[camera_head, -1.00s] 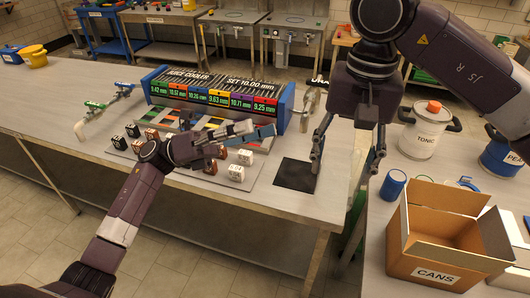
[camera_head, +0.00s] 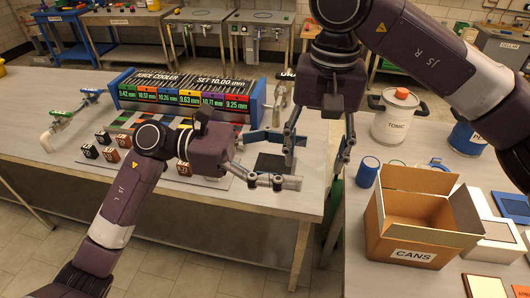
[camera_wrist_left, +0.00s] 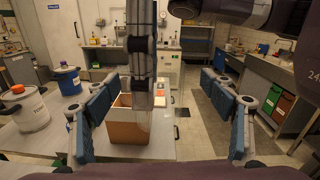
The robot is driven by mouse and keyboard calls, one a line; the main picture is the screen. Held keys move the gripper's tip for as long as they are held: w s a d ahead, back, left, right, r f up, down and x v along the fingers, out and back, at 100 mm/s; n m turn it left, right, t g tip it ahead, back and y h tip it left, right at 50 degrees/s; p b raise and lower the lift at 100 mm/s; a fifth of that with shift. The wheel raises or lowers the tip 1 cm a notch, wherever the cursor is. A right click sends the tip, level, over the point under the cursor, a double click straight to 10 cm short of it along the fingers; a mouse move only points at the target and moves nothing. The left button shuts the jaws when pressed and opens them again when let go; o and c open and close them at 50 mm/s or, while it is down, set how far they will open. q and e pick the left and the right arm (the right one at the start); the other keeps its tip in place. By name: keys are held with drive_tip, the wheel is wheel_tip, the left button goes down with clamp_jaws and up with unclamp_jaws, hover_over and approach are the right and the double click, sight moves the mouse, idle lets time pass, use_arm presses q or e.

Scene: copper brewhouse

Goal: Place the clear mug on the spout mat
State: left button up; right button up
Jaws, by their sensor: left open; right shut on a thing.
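The spout mat (camera_head: 272,163) is a dark square on the steel table, below the tap (camera_head: 281,94) at the cooler's right end. My right gripper (camera_head: 318,150) is above the table's right end, just right of the mat, pointing down. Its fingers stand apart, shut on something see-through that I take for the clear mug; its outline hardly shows. The right gripper also shows in the left wrist view (camera_wrist_left: 142,85). My left gripper (camera_head: 278,159) is open and empty, its fingers in front of the mat and hiding part of it, close to the right gripper. It also shows in the left wrist view (camera_wrist_left: 160,135).
The juice cooler (camera_head: 185,98) with number displays stands behind, with small dark, brown and white blocks (camera_head: 110,154) before it. On the right table are an open CANS box (camera_head: 412,252), a TONIC pot (camera_head: 397,120), a blue pot (camera_head: 467,138) and a blue cylinder (camera_head: 367,172). A gap separates the tables.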

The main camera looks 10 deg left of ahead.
use_arm(q)
drive_tip(key=shift+d, duration=1.05)
drive_tip(key=c, duration=1.4)
drive_tip(key=shift+s, duration=0.1)
drive_tip(key=shift+c, duration=0.3)
use_arm(e)
drive_tip(key=o, duration=1.3)
drive_tip(key=shift+c, duration=0.2)
drive_tip(key=o, duration=0.3)
